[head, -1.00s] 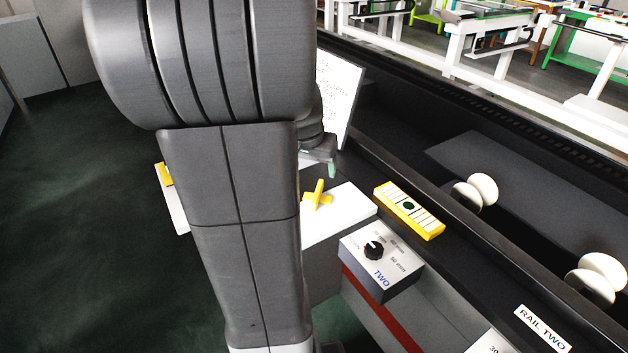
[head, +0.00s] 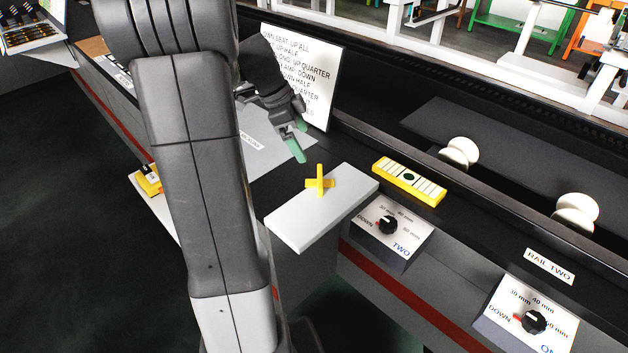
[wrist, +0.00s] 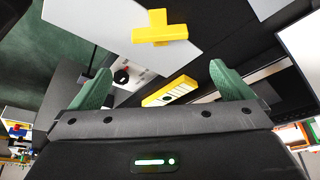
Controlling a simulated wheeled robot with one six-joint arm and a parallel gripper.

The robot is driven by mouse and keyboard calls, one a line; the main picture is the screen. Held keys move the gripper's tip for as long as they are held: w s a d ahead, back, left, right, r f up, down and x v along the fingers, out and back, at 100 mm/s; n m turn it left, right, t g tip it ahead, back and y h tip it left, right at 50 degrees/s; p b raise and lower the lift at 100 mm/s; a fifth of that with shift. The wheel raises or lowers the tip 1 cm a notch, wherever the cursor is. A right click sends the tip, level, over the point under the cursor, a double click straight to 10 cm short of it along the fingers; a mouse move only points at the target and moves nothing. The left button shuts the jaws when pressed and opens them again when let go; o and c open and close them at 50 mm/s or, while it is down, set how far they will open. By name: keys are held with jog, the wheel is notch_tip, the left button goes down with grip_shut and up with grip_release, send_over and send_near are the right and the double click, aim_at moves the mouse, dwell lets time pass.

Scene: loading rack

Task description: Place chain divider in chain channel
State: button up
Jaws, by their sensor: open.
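A yellow cross-shaped piece (head: 320,182), which looks like the chain divider, stands on a light grey plate (head: 295,230). It also shows in the wrist view (wrist: 160,30), beyond my fingertips and apart from them. My gripper (head: 297,143) has green fingers and is open and empty, above and slightly left of the yellow piece in the head view. In the wrist view its fingers (wrist: 162,78) are spread wide with nothing between them. A long dark trough (head: 480,215) runs behind the control boxes; I cannot tell whether it is the chain channel.
A yellow-edged striped block (head: 409,181) lies right of the plate. Dial boxes marked TWO (head: 392,228) and ONE (head: 526,318) stand in front. White rollers (head: 460,152) sit further back. A printed board (head: 305,75) stands close behind my gripper.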

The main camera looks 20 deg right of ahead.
send_over(320, 176)
jog(key=w+a, duration=0.1)
jog(key=a, duration=0.1)
notch_tip(320, 176, down, 6)
jog(key=shift+f, duration=0.2)
jog(key=shift+p+x, duration=0.5)
jog(key=shift+x, duration=2.2)
jog(key=shift+a, duration=0.2)
jog(key=shift+c, duration=0.4)
jog(key=c, duration=0.7)
jog(key=shift+w, duration=0.1)
